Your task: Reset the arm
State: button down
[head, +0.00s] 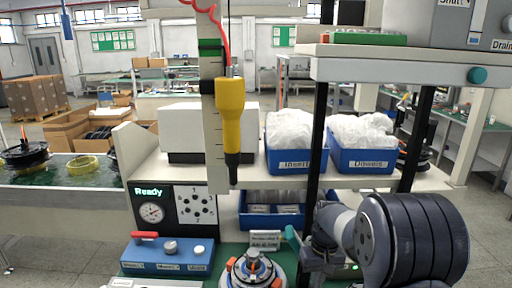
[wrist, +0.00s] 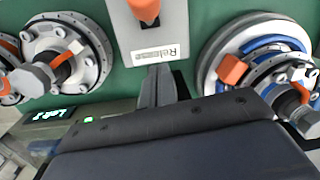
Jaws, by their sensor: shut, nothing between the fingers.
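My gripper (wrist: 158,72) shows in the wrist view as two grey fingers pressed together, empty, over the green bench top near a plate marked "Release" (wrist: 160,40). An orange lever (wrist: 145,10) stands on that plate. In the head view my dark arm fills the lower right. My gripper's fingertips are hard to make out there. A hub motor (head: 252,268) with orange parts sits on the bench at the bottom middle. In the wrist view one round hub part (wrist: 62,55) lies left of my gripper and another with a blue ring (wrist: 262,65) lies right.
A yellow screwdriver (head: 230,110) hangs over the bench on a red coiled cord. A blue box with a red handle (head: 165,252) stands at left. A black post (head: 319,130) rises close to my arm. Blue bins (head: 298,161) sit on the shelf.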

jog(key=shift+w, duration=0.25)
jog(key=shift+r, duration=0.55)
